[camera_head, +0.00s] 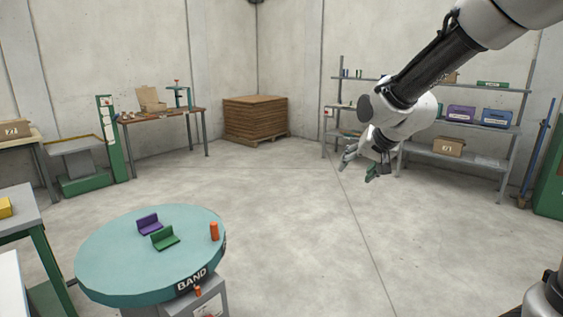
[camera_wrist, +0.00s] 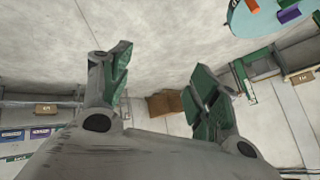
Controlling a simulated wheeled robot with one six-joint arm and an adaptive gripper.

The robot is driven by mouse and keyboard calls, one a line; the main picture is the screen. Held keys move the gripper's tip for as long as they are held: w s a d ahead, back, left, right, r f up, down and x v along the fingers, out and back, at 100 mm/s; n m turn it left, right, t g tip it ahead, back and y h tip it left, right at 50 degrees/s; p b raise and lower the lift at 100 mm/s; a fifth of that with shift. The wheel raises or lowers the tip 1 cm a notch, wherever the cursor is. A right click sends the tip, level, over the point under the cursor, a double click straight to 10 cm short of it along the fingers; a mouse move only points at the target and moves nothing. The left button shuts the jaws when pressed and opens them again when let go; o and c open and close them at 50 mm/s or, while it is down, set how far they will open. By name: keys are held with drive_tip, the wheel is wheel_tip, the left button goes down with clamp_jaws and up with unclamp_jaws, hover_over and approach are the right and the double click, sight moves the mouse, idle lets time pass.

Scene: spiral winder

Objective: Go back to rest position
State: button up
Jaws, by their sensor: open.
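My gripper (camera_head: 358,168) hangs in the air at the end of my arm, right of centre in the head view, with bare floor around it. It is open and empty. In the wrist view its two green-padded fingers (camera_wrist: 160,90) stand wide apart with nothing between them. No object touches it.
A round teal table (camera_head: 110,275) marked BAND stands at the front left. It bears a purple piece (camera_head: 150,224), a green piece (camera_head: 165,238) and an orange cylinder (camera_head: 214,231). Shelves (camera_head: 480,163) with boxes and a wooden stack (camera_head: 255,118) stand behind. The middle floor is clear.

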drive_tip(key=s+d+r+n+g+h, duration=0.1)
drive_tip(key=s+d, duration=0.4)
drive_tip(key=s, duration=0.5)
drive_tip(key=s+d+r+n+g, duration=0.1)
drive_tip(key=s+d, duration=0.4)
drive_tip(key=s, duration=0.5)
drive_tip(key=s+d+n+g+h, duration=0.1)
drive_tip(key=s+d, duration=0.4)
drive_tip(key=s, duration=0.5)
drive_tip(key=shift+s+d+r+h, duration=0.2)
drive_tip(key=shift+r+h, duration=0.1)
drive_tip(key=shift+r, duration=0.1)
